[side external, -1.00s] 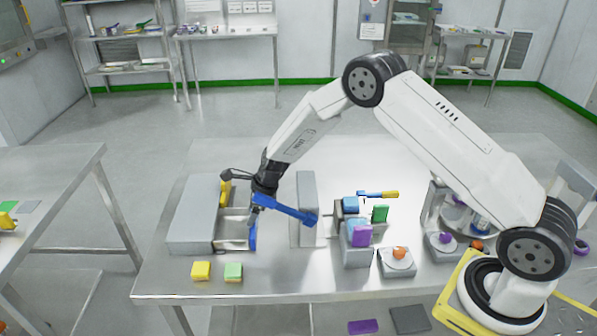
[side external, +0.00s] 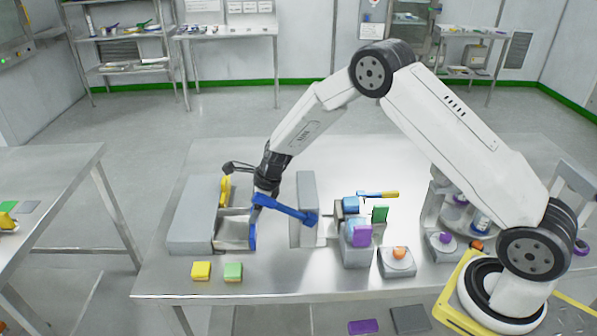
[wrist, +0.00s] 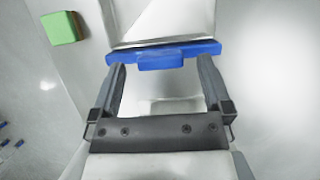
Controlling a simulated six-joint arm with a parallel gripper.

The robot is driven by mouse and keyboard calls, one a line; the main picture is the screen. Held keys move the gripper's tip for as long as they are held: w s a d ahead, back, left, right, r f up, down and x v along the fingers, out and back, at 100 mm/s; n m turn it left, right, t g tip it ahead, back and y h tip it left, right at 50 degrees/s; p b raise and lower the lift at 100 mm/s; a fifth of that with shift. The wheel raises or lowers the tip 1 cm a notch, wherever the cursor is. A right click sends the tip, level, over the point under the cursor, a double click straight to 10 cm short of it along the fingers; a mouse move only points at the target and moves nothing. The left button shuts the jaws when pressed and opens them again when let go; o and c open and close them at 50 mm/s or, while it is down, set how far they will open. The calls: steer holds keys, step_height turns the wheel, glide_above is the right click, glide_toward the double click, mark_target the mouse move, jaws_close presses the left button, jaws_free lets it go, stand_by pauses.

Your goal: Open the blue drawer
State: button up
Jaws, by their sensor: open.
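The blue drawer (side external: 252,236) stands pulled out to the right of its grey cabinet (side external: 190,225), with its open tray (side external: 233,229) showing. In the wrist view its blue front (wrist: 195,50) and small blue handle (wrist: 160,62) lie ahead of my gripper. My gripper (side external: 266,192) hangs above and just right of the blue front. In the wrist view my gripper (wrist: 161,75) is open and empty, one finger to each side of the handle; I see no contact.
A yellow drawer front (side external: 225,190) sits behind the blue one. A blue bar (side external: 290,210) reaches to a grey upright panel (side external: 308,205) at the right. Yellow (side external: 201,270) and green (side external: 233,272) blocks lie in front.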

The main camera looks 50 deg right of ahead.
steer(key=shift+v, duration=2.8)
steer(key=s+r+n+t+h, duration=0.1)
steer(key=s+r+n+h, duration=0.1)
steer(key=s+r+n, duration=0.8)
steer(key=s+d+f+n+g+h, duration=0.1)
steer(key=s+d+f+n, duration=0.1)
steer(key=s+n, duration=1.4)
steer(key=shift+f+n+g, duration=0.25)
steer(key=shift+n+g, duration=0.05)
steer(key=shift+n, duration=0.2)
